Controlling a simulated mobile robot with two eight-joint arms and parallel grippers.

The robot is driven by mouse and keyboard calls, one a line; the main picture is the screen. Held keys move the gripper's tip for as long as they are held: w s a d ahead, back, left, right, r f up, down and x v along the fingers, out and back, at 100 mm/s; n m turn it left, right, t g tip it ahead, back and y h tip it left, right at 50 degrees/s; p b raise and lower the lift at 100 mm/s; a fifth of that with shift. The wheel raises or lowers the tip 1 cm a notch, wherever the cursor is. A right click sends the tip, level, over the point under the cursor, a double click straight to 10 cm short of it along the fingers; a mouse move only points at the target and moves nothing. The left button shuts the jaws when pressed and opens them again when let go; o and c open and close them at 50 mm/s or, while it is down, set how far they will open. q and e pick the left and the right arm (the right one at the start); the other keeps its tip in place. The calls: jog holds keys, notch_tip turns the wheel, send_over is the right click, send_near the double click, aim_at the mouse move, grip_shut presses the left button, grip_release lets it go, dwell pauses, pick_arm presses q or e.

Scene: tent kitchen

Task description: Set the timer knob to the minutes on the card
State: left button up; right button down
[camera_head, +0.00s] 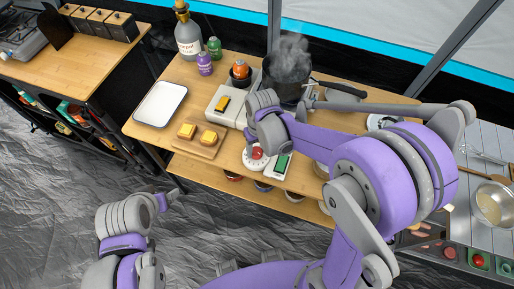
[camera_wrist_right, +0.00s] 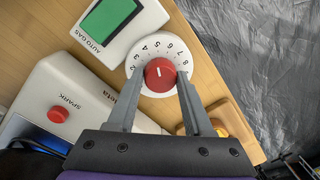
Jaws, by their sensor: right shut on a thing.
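The timer is a white numbered dial (camera_wrist_right: 141,60) with a red knob (camera_wrist_right: 159,76) in its middle. In the right wrist view a short white mark on the knob points up, near the 5. In the head view the red knob (camera_head: 257,153) shows below my right wrist. My right gripper (camera_wrist_right: 160,84) has one finger on each side of the knob and is shut on it. My left gripper (camera_head: 174,195) is low at the left, away from the worktop; its fingers are too small to read. I cannot make out a card with minutes.
A white box with a red SPARK button (camera_wrist_right: 58,114) is near. A steaming dark pot (camera_head: 286,84) stands behind. A board (camera_head: 205,151) with yellow-topped pieces and a white tray (camera_head: 160,104) lie left.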

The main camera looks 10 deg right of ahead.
aim_at(259, 150)
dwell(0.6)
jog(key=shift+c, duration=1.5)
grip_release()
jog(key=shift+r, duration=0.1)
notch_tip(259, 150, up, 11)
jog(key=shift+d+f+p, duration=0.2)
jog(key=shift+d+p, duration=0.1)
jog(key=shift+p, duration=0.15)
